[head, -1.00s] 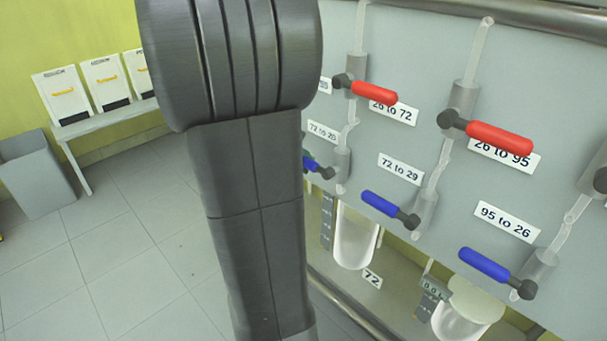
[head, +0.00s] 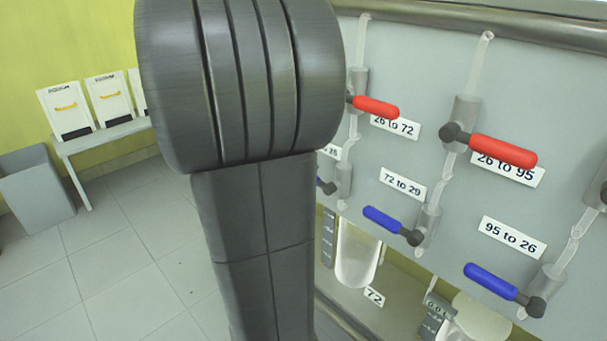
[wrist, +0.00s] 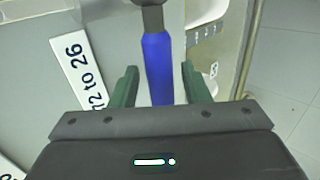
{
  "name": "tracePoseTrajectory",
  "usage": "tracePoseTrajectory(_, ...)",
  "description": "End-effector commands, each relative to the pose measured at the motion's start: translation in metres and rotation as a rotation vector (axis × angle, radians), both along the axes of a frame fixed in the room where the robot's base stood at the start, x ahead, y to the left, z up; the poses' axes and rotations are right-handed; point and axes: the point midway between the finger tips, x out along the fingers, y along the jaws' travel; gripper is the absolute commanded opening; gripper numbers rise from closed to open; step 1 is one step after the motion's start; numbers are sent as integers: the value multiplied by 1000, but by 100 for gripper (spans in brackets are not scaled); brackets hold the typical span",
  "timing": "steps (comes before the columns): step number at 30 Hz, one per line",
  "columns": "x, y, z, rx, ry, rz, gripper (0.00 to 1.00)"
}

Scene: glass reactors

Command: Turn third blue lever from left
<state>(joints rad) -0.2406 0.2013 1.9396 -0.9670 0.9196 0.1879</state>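In the wrist view, a blue lever (wrist: 157,68) lies between the two green fingers of my gripper (wrist: 158,76). The fingers are open, with a gap on each side of the handle. A label beside it (wrist: 80,70) seems to read "72 to 26". In the head view, my arm hides my gripper and most of the leftmost lever near the partly covered label (head: 329,151). Further right are a blue lever (head: 382,219) by "72 to 29" and a blue lever (head: 490,281) by "95 to 26".
Red levers (head: 376,107) and (head: 503,150) sit above the blue ones on the grey panel (head: 560,110). A grey bin (head: 38,190) and a bench (head: 110,140) stand at the left wall. The floor between is clear.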

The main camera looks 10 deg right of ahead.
Motion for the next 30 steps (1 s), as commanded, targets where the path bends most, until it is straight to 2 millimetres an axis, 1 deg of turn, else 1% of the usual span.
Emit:
tracePoseTrajectory(5, 0, 0, 0, 0, 1, 1, 42)
tracePoseTrajectory(10, -4, 8, 10, 0, -1, 4, 42)
tracePoseTrajectory(24, -43, 61, 76, 0, -2, 5, 42)
tracePoseTrajectory(30, -53, 75, 93, 1, -2, 2, 42)
